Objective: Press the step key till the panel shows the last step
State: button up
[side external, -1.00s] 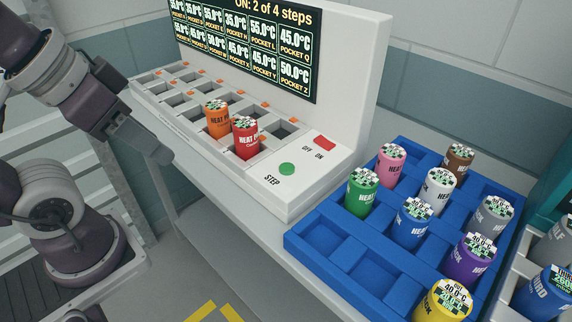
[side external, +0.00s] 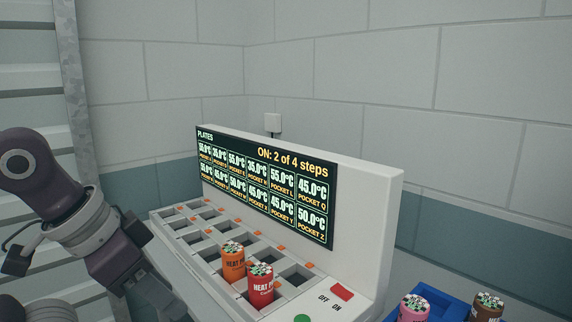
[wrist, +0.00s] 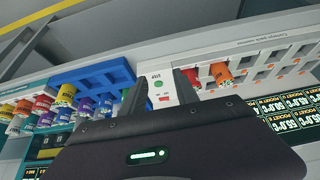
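The white heating unit carries a dark panel (side external: 267,190) that reads "ON: 2 of 4 steps" above rows of pocket temperatures. The green step key (side external: 303,318) is at the bottom edge of the side view, partly cut off. It also shows in the wrist view (wrist: 158,84), between the fingers in the picture, with "STEP" beside it. A red on/off switch (side external: 341,291) sits close to the key. My gripper (wrist: 160,76) is open and empty, its fingers apart.
An orange can (side external: 233,262) and a red can (side external: 261,285) stand in the unit's pockets; other pockets are empty. A blue rack (wrist: 95,80) with several coloured cans is beside the unit. A wall stands behind.

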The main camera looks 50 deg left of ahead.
dwell(0.3)
grip_shut()
dwell(1.6)
